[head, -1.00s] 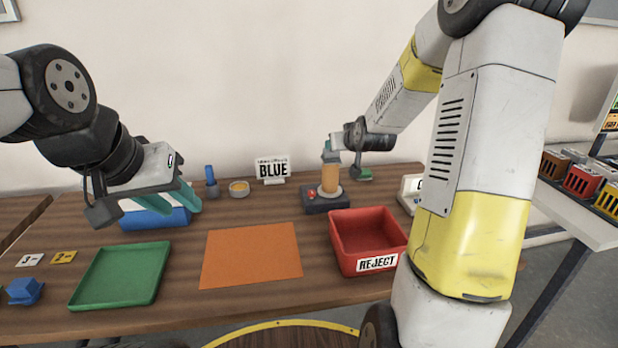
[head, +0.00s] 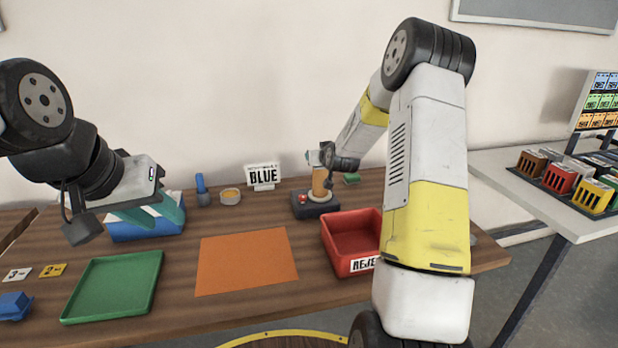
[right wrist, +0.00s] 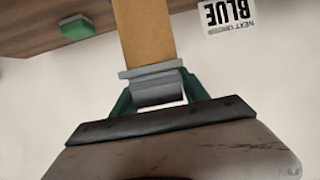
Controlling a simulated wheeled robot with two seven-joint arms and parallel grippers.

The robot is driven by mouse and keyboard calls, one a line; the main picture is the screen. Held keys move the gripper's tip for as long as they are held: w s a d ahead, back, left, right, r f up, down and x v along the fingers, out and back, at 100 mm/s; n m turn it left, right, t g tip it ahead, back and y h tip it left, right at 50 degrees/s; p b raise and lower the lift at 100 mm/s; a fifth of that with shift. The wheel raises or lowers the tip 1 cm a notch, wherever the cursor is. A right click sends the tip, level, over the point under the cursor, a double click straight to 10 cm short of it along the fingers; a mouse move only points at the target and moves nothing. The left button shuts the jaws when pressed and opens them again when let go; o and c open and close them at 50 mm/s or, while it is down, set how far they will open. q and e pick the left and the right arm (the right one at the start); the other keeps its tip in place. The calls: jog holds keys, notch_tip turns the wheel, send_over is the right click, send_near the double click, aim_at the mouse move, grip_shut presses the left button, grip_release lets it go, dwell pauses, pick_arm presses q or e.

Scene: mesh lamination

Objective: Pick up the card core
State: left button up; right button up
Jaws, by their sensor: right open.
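The card core looks to be the tan upright tube (head: 319,182) on a dark base with a red button (head: 303,198) at the back of the table. My right gripper (head: 322,156) is at the tube's upper end. In the right wrist view the tan tube (right wrist: 147,30) runs away from the open fingers (right wrist: 150,88), whose grey pads overlap its near end. I cannot tell whether they touch it. My left gripper (head: 152,212) is open and empty, with teal fingers over the blue bin (head: 145,232).
A red reject bin (head: 350,240), an orange mat (head: 246,262) and a green tray (head: 112,287) lie in front. A BLUE sign (head: 263,175), a small round dish (head: 230,196) and a green block (head: 351,179) are nearby. A side table (head: 545,195) holds coloured card boxes.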

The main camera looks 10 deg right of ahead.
grip_shut()
dwell(0.4)
